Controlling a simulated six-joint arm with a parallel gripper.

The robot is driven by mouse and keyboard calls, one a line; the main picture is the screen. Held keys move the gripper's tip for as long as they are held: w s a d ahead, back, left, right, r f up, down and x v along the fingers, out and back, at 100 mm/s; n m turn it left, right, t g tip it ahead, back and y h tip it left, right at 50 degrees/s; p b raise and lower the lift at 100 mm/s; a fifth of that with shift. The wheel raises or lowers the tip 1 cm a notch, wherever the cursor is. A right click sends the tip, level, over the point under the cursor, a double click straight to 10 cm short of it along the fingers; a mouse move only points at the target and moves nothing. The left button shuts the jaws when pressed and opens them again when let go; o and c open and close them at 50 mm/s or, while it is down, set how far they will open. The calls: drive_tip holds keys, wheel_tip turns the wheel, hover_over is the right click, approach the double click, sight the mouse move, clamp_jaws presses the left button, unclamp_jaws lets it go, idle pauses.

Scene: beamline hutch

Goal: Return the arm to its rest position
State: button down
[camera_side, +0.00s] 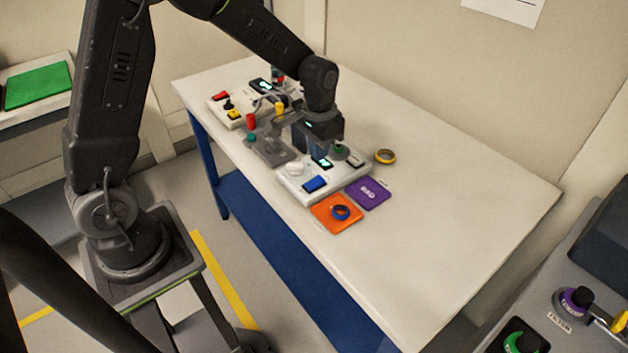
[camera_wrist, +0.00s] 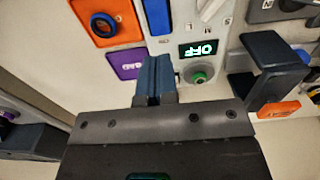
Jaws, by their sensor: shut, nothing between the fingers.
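My gripper (camera_wrist: 153,78) is shut, its two blue-grey fingers together with nothing between them. In the side view my gripper (camera_side: 318,146) is at the end of my bent arm, over the back of a white control box (camera_side: 289,182) on the table. In the wrist view the fingertips lie in the picture beside the box's lit display (camera_wrist: 198,49), which reads OFF, and its green knob (camera_wrist: 199,77). The exact gap between the fingertips and the box is hard to tell. A blue rocker (camera_side: 315,184) is on the box's front part.
The white table (camera_side: 450,215) is clear on the right. An orange pad (camera_side: 329,224) with a blue ring (camera_side: 340,212), a purple pad (camera_side: 369,195) and a yellow ring (camera_side: 385,157) lie near the box. A grey fixture (camera_side: 270,148) and another control panel (camera_side: 222,108) stand to the left.

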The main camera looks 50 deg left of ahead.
drive_tip(key=s+d+r+t, duration=0.2)
drive_tip(key=s+r, duration=0.6)
drive_tip(key=s, duration=0.2)
drive_tip(key=s+d+r+t, duration=0.1)
drive_tip(key=s+r+t, duration=0.2)
drive_tip(key=s+r, duration=0.6)
drive_tip(key=shift+s+d+t, duration=0.3)
drive_tip(key=shift+s+d, duration=0.05)
drive_tip(key=shift+s, duration=0.25)
drive_tip(key=shift+w, duration=0.15)
drive_tip(key=w+a+f+m+g, duration=0.2)
drive_tip(key=w+f+m, duration=0.3)
drive_tip(key=w+m, duration=0.4)
drive_tip(key=w+a+f+m+g, duration=0.1)
drive_tip(key=w+f+m, duration=0.3)
drive_tip(key=w+m, duration=0.5)
drive_tip(key=shift+a+f+g, duration=0.35)
drive_tip(key=shift+a+g, duration=0.05)
drive_tip(key=shift+g, duration=0.1)
